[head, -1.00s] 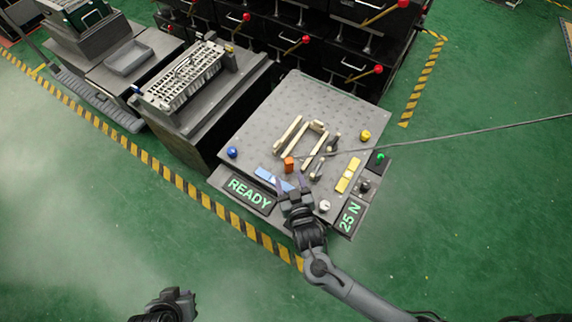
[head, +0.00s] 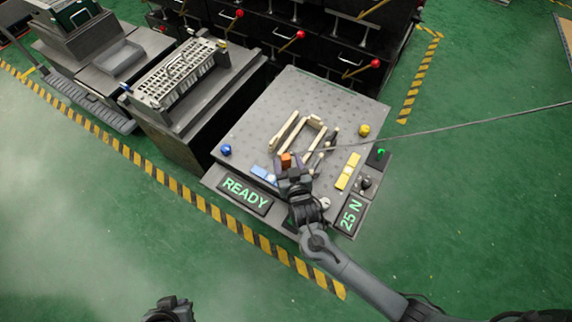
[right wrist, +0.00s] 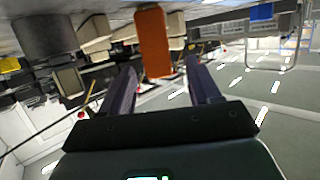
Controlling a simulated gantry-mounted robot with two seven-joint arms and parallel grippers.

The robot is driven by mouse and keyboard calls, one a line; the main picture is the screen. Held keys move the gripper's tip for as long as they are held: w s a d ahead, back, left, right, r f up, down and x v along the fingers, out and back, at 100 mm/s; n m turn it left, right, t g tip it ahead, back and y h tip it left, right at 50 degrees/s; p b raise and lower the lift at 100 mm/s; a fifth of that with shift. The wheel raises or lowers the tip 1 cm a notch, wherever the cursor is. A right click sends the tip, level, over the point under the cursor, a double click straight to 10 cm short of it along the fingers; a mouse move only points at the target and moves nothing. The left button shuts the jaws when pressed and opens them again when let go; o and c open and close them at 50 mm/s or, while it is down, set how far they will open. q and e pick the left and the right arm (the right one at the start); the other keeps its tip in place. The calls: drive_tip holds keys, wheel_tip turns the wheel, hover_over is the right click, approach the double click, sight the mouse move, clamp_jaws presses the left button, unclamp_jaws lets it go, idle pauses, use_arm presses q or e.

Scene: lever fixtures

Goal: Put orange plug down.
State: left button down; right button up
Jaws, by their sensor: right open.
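The orange plug (head: 286,159) is upright on the grey perforated board (head: 262,122), beside pale wooden bars. In the right wrist view the orange plug (right wrist: 152,38) hangs down from the top of the picture, with its near end between the fingertips. My right gripper (head: 289,164) is at the plug; in the wrist view my right gripper (right wrist: 163,68) is open, with gaps on both sides of the plug. My left gripper (head: 172,309) shows only partly at the bottom edge, well away from the board; its fingers cannot be made out.
Pale bars (head: 304,133) stand just behind the plug. A READY panel (head: 245,195) and a 25 N panel (head: 350,214) line the front. A cable (head: 450,128) runs in from the right.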

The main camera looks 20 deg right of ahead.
sight(287, 161)
drive_tip(key=shift+b+x, duration=0.65)
drive_tip(key=shift+x, duration=0.9)
drive_tip(key=shift+s, duration=0.1)
drive_tip(key=shift+c, duration=0.7)
drive_tip(key=shift+r, duration=0.1)
drive_tip(key=c, duration=1)
